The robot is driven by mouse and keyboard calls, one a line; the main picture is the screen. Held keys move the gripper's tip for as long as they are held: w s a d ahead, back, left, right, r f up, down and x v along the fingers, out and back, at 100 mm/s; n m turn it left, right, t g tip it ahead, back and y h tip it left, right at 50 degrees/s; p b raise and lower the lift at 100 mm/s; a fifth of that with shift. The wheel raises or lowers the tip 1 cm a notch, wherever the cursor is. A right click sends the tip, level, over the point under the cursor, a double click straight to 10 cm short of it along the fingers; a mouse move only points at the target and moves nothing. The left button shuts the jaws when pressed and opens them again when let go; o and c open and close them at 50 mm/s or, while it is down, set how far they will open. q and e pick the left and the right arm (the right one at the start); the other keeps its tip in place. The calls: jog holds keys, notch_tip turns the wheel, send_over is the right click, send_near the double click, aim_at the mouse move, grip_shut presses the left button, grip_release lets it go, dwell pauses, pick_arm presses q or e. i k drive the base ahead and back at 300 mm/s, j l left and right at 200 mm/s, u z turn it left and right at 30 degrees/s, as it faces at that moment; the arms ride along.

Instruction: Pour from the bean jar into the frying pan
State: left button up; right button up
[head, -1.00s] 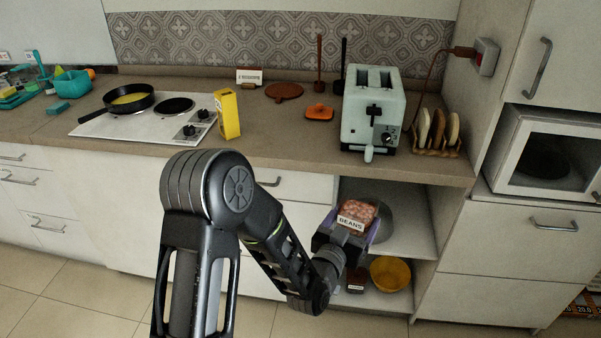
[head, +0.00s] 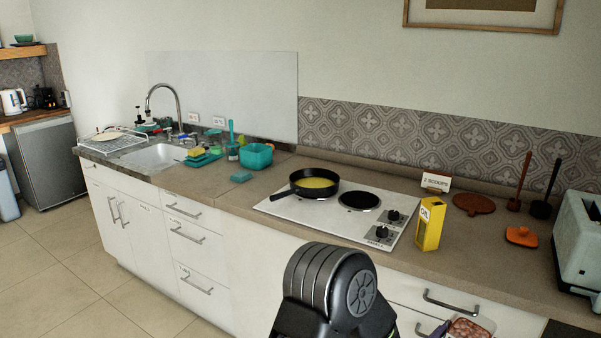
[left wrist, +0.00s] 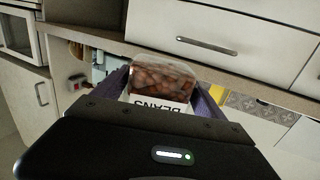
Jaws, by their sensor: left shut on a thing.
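The bean jar (head: 468,328) is a clear container of reddish-brown beans, cut by the bottom edge of the head view. In the left wrist view the jar (left wrist: 163,78) shows its white BEANS label, upside down in the picture. My left gripper (left wrist: 160,95) has its purple-grey fingers shut on either side of the jar. The jar is in front of the drawer fronts, below counter height. The black frying pan (head: 318,194) sits on the left burner of the white hob, with yellow contents and its handle toward the left. My right gripper is in neither view.
A yellow oil carton (head: 430,224) stands beside the hob (head: 330,217). A card (head: 436,182) reading "2 scoops" stands behind it. A toaster (head: 580,245) is at the right edge.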

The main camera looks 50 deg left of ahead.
aim_at(311, 182)
jog(key=k+j, duration=0.1)
jog(key=j, duration=0.45)
jog(key=k+j, duration=0.1)
jog(key=j, duration=0.5)
jog(key=k+j, duration=0.15)
jog(key=j, duration=0.4)
jog(key=k+j+u, duration=0.1)
jog(key=j, duration=0.5)
jog(key=k+j, duration=0.1)
jog(key=j, duration=1.05)
jog(key=k, duration=0.1)
